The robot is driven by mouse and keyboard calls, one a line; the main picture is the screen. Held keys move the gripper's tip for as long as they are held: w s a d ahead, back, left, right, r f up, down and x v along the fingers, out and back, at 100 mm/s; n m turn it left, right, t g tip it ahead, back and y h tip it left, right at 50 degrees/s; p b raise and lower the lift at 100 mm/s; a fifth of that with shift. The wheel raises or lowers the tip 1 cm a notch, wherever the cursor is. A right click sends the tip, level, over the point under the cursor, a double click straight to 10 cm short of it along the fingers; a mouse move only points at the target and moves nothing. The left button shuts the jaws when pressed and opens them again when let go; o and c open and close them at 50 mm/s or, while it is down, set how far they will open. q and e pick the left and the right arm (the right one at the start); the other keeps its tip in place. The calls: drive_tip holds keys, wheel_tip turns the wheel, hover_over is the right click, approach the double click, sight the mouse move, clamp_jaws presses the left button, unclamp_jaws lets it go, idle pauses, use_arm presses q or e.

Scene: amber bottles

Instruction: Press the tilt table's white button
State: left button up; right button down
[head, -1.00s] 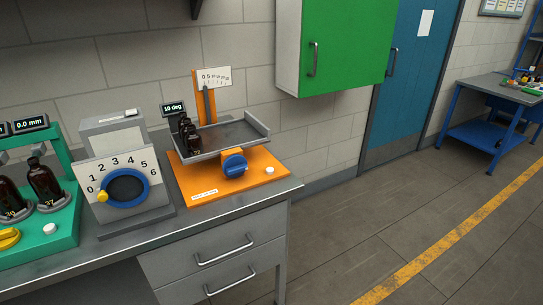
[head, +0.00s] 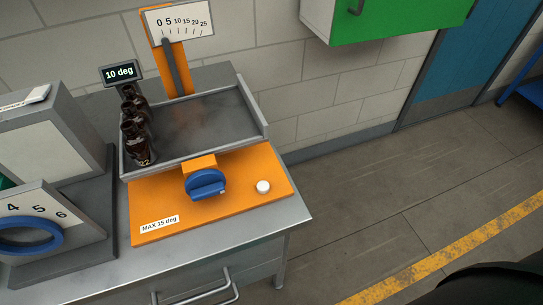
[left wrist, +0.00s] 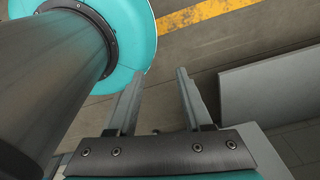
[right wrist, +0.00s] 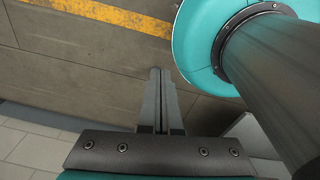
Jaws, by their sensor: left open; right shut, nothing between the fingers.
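The tilt table has an orange base (head: 230,210) and a grey tray (head: 190,160) that is tilted, on the bench at the left of the head view. Its white button (head: 263,187) is on the right part of the base. A blue knob (head: 206,184) sits at the front, and the display (head: 121,73) reads 10 deg. Several amber bottles (head: 135,135) stand at the tray's left side. My left gripper (left wrist: 155,75) is open and empty over the floor. My right gripper (right wrist: 160,75) is shut and empty over the floor. Neither gripper shows in the head view.
A grey device with a blue dial ring (head: 30,236) stands left of the tilt table. A green cabinet (head: 395,18) hangs on the wall behind. The bench's right corner (head: 295,212) is bare, and the floor (head: 390,220) to the right is clear.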

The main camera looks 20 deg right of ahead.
use_arm(q)
wheel_tip(320, 180, up, 18)
drive_tip(key=p, duration=1.8)
drive_tip(key=shift+s+a, duration=0.2)
drive_tip(key=shift+s, duration=0.2)
use_arm(e)
drive_tip(key=w+a+r+m+t+y, duration=0.1)
drive_tip(key=w+a+r+m+y, duration=0.1)
drive_tip(key=w+r+m, duration=0.5)
drive_tip(key=w+a+r+m+t+y, duration=0.2)
drive_tip(key=w+r+m, duration=0.5)
drive_tip(key=w+r, duration=0.8)
drive_tip(key=w+a+r+m+t+y, duration=0.2)
drive_tip(key=w+r+m, duration=0.4)
drive_tip(key=r, duration=2.1)
drive_tip(key=w+a, duration=0.1)
drive_tip(key=w, duration=0.4)
drive_tip(key=shift+w+a+m+y, duration=0.25)
drive_tip(key=shift+a+m+y, duration=0.05)
drive_tip(key=shift+a+m, duration=0.1)
